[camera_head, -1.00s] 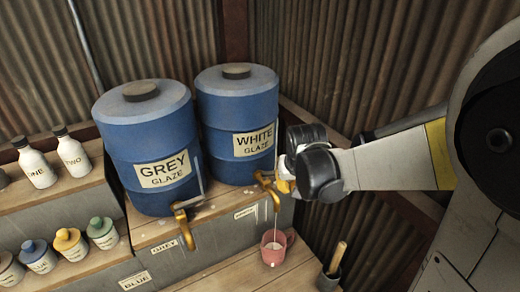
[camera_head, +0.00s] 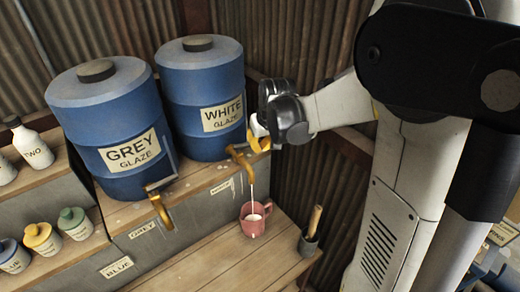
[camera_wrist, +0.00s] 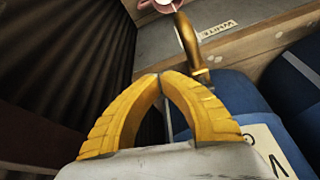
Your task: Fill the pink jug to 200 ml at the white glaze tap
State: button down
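The pink jug (camera_head: 253,222) stands upright on the wooden bench below the white glaze tap (camera_head: 238,158). A thin white stream (camera_head: 252,195) runs from the tap into it, and white glaze shows inside. No volume marks can be read. The tap sits low on the blue white-glaze barrel (camera_head: 200,105). My gripper (camera_head: 262,144) is beside the tap, to its right. In the wrist view the yellow fingertips (camera_wrist: 161,78) meet with nothing visible between them, close beside the tap (camera_wrist: 188,42). Part of the jug shows at the top edge (camera_wrist: 157,5).
The grey glaze barrel (camera_head: 110,130) and its tap (camera_head: 160,208) stand to the left. A dark pot with a wooden-handled tool (camera_head: 310,235) stands right of the jug. Bottles (camera_head: 33,148) and small lidded jars (camera_head: 75,223) line the left shelves. The bench front is clear.

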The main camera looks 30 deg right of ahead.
jog(key=shift+w+d+n, duration=0.15)
jog(key=shift+w+d, duration=0.1)
jog(key=shift+w, duration=0.25)
jog(key=shift+w+d+n, duration=0.15)
jog(key=shift+w+d, duration=0.05)
jog(key=shift+w, duration=0.3)
jog(key=shift+s+a, duration=0.1)
